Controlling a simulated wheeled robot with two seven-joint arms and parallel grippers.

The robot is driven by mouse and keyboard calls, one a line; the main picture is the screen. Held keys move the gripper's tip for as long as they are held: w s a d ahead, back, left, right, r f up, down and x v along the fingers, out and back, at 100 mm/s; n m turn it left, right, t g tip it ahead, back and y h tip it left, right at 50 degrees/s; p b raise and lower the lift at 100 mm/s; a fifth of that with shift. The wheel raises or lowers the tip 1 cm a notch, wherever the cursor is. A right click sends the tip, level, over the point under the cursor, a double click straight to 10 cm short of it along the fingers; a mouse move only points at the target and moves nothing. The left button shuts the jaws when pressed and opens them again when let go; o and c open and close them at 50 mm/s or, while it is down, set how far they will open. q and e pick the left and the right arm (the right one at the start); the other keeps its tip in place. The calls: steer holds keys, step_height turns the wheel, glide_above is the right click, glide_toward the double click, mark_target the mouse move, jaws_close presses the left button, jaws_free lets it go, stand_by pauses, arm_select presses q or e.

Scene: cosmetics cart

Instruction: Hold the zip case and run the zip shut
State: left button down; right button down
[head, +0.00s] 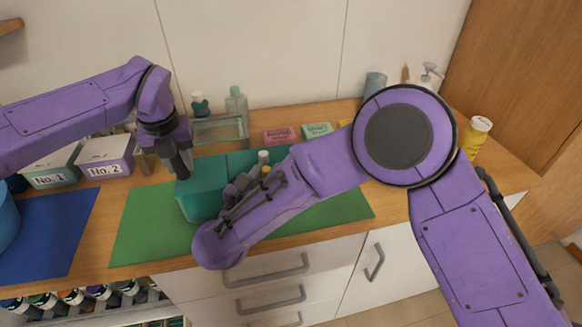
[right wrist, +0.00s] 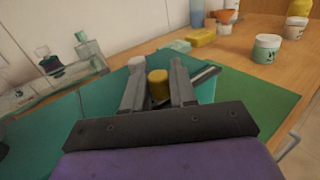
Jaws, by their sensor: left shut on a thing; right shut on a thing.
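The teal zip case (head: 203,198) stands on the green mat (head: 140,225). Its right part is hidden behind my right arm in the head view. My left gripper (head: 183,172) points down and is shut on the case's back left edge. My right gripper (head: 250,180) is low over the case's right part. In the right wrist view its fingers (right wrist: 158,92) close on both sides of a yellow cylindrical piece (right wrist: 158,82), which looks like the zip pull. A white cap (right wrist: 137,63) shows beside the left finger. The zip's track cannot be made out.
Behind the mat are a glass tray (head: 220,130), bottles (head: 237,104), a pink box (head: 279,136) and a green box (head: 317,130). Bins (head: 104,160) and a blue mat (head: 55,235) lie left. A yellow bottle (head: 476,134) stands at right. The mat's front left is clear.

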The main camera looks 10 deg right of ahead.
steer(key=a, duration=0.6)
steer(key=shift+a, duration=0.15)
steer(key=c, duration=1)
jaws_free()
steer(key=shift+r, duration=0.15)
step_height(320, 180, up, 10)
steer(key=shift+f, duration=0.15)
